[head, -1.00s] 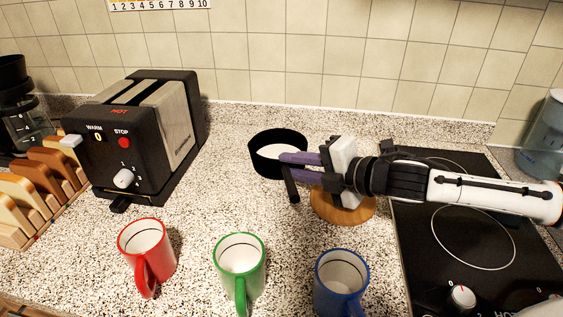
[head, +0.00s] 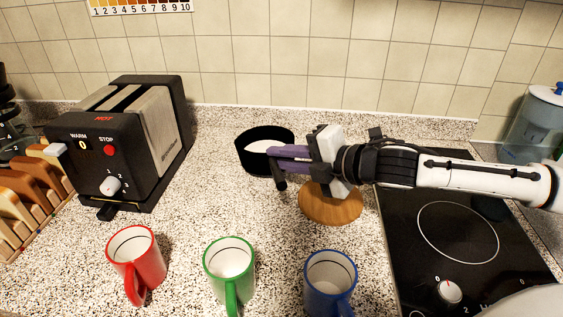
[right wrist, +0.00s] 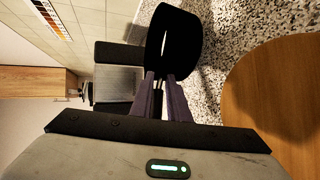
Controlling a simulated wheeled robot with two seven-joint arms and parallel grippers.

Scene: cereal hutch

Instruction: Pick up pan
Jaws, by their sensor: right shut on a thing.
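The pan (head: 264,140) is small and black with a pale inside. It is behind the mugs, right of the toaster, in the head view. My right gripper (head: 274,158) reaches in from the right, with its purple fingers shut on the pan's short dark handle (head: 280,182). In the right wrist view, the black pan (right wrist: 180,35) is just beyond the fingertips (right wrist: 160,78). The fingers hide part of the handle. I cannot tell whether the pan's base is clear of the counter. My left gripper is not in view.
A round wooden board (head: 331,208) lies under my right gripper, left of the black hob (head: 480,205). A black toaster (head: 120,140) stands at left. Red (head: 137,262), green (head: 229,270) and blue (head: 330,280) mugs stand in front. Speckled counter is clear between them and the pan.

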